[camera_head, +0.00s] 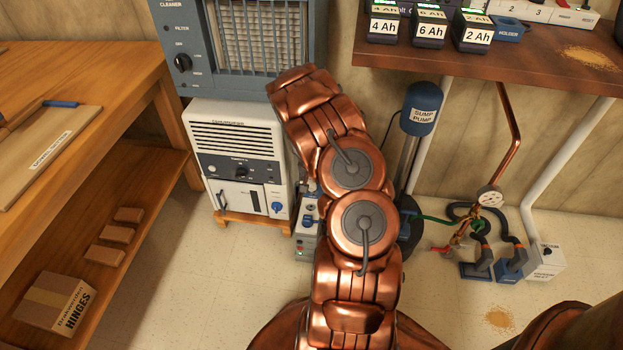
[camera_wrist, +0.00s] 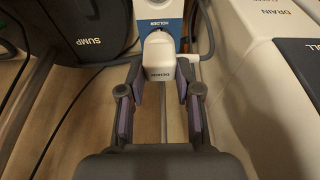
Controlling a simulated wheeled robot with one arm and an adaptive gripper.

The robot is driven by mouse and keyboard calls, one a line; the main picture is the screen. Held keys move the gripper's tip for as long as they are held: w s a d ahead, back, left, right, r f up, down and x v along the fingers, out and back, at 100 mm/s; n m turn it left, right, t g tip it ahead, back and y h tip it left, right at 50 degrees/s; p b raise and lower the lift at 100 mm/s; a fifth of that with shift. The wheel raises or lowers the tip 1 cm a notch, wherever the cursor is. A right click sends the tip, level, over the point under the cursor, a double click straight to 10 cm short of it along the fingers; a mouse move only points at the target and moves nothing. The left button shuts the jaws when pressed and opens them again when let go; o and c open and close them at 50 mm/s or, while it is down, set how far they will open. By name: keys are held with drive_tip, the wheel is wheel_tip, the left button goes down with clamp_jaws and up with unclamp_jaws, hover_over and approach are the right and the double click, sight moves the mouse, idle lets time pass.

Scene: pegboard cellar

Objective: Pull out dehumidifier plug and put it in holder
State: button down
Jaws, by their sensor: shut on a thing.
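In the wrist view, a white plug (camera_wrist: 159,62) with small dark lettering sits between the fingertips of my gripper (camera_wrist: 159,88), which is shut on it. In the head view, the white dehumidifier (camera_head: 240,158) stands on a low wooden stand against the wall. My gripper and the plug are hidden behind my arm there. A grey outlet strip (camera_head: 304,240) with blue parts shows partly beside my arm.
The sump pump (camera_head: 419,110) stands right of my arm; its SUMP-marked body (camera_wrist: 88,28) is left of my gripper. The white DRAIN-marked casing (camera_wrist: 275,70) is close on the right. Wooden shelves (camera_head: 110,200) stand left.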

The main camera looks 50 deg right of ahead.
drive_tip(key=shift+w+d+f, duration=0.1)
drive_tip(key=shift+d+f, duration=0.1)
drive_tip(key=w+d+b, duration=0.1)
drive_tip(key=b, duration=0.1)
drive_tip(key=d+f+b, duration=0.1)
drive_tip(key=b, duration=0.2)
drive_tip(key=w+d+b, duration=0.1)
drive_tip(key=d+b, duration=0.1)
drive_tip(key=shift+w+f, duration=0.15)
drive_tip(key=shift+w, duration=0.2)
drive_tip(key=shift+f, duration=0.1)
idle(0.5)
drive_tip(key=shift+a+f+b, duration=0.1)
drive_tip(key=shift+f+b, duration=0.65)
drive_tip(key=shift+f, duration=0.65)
drive_tip(key=shift+f, duration=1.2)
idle(3.5)
